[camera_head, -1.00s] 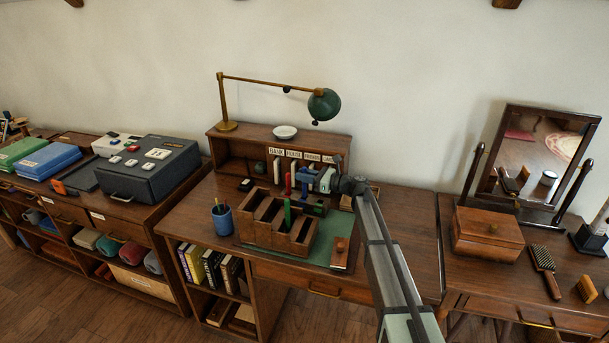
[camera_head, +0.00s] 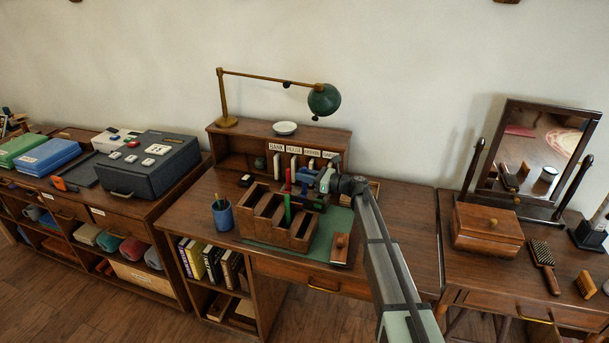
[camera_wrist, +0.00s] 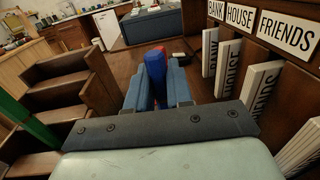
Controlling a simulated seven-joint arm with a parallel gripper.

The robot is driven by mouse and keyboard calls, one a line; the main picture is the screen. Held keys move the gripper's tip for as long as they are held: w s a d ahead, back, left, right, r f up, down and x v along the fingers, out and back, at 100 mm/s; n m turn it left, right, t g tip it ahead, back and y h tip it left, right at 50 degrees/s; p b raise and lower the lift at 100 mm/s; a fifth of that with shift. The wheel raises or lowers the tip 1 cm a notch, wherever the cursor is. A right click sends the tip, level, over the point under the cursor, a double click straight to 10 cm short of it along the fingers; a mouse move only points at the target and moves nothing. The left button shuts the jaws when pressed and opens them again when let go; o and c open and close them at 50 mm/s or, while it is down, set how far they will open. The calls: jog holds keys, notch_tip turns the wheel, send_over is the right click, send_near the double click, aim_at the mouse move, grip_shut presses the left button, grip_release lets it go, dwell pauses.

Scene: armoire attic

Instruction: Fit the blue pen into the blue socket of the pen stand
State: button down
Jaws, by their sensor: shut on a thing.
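My gripper (camera_wrist: 157,92) is shut on the blue pen (camera_wrist: 153,68), which stands roughly upright between the bluish fingers in the wrist view. In the head view my gripper (camera_head: 309,181) is over the desk, behind the wooden compartment box. A red pen (camera_head: 288,178) stands upright just left of the gripper; its red top (camera_wrist: 160,48) shows right behind the blue pen in the wrist view. A green pen (camera_head: 287,208) stands nearer the box. The pen stand and its blue socket cannot be made out clearly; the gripper and box hide that spot.
The stepped wooden compartment box (camera_head: 298,238) stands in front of the gripper. The wooden shelf (camera_head: 232,143) with labelled upright cards (camera_wrist: 229,66) rises close behind. A blue pen cup (camera_head: 222,217) stands left of the box. The desk top (camera_head: 405,220) is clear to the right.

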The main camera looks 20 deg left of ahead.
jog(key=shift+f, duration=1)
jog(key=c, duration=0.9)
grip_release()
jog(key=shift+c, duration=0.2)
jog(key=s+d, duration=0.1)
jog(key=d, duration=1.2)
jog(key=shift+d, duration=0.4)
